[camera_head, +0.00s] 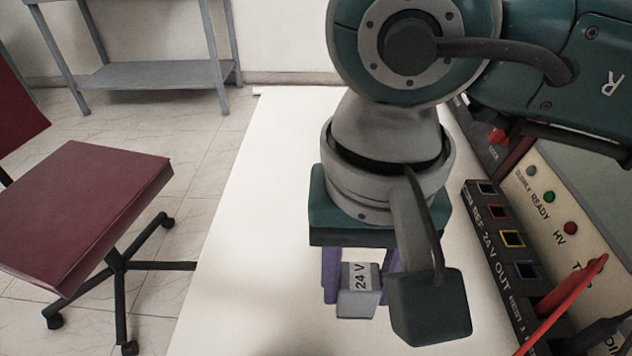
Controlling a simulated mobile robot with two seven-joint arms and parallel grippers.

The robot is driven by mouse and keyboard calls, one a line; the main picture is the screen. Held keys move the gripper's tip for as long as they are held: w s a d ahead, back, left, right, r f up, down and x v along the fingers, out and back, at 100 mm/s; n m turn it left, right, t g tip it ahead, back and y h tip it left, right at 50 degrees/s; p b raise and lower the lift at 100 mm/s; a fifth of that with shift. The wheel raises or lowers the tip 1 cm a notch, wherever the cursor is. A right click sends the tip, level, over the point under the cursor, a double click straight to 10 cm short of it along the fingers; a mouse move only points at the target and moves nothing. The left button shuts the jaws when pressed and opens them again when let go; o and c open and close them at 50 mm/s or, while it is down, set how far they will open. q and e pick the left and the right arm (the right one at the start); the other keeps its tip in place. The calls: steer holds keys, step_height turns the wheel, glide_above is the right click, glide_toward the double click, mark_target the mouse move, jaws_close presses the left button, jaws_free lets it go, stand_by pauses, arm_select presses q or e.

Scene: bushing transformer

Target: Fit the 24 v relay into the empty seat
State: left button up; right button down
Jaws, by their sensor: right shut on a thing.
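The black seat strip (476,225) at the right has several square seats with coloured rims. The yellow-rimmed seat (512,239) is beside the printed "24 V" and looks empty. My left gripper is not in view.
A beige panel (553,219) with lamps marked READY and HV stands right of the strip. Red and black leads (565,290) cross the lower right. The white table (250,240) is clear on the left. A maroon chair (95,210) and a grey rack (150,75) stand beyond it.

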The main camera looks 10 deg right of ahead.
mark_target(353, 307)
steer(key=shift+f+b, duration=0.4)
steer(key=shift+f, duration=1.95)
steer(key=shift+f, duration=0.25)
steer(key=shift+c, duration=2.1)
jaws_free()
steer(key=shift+r, duration=0.1)
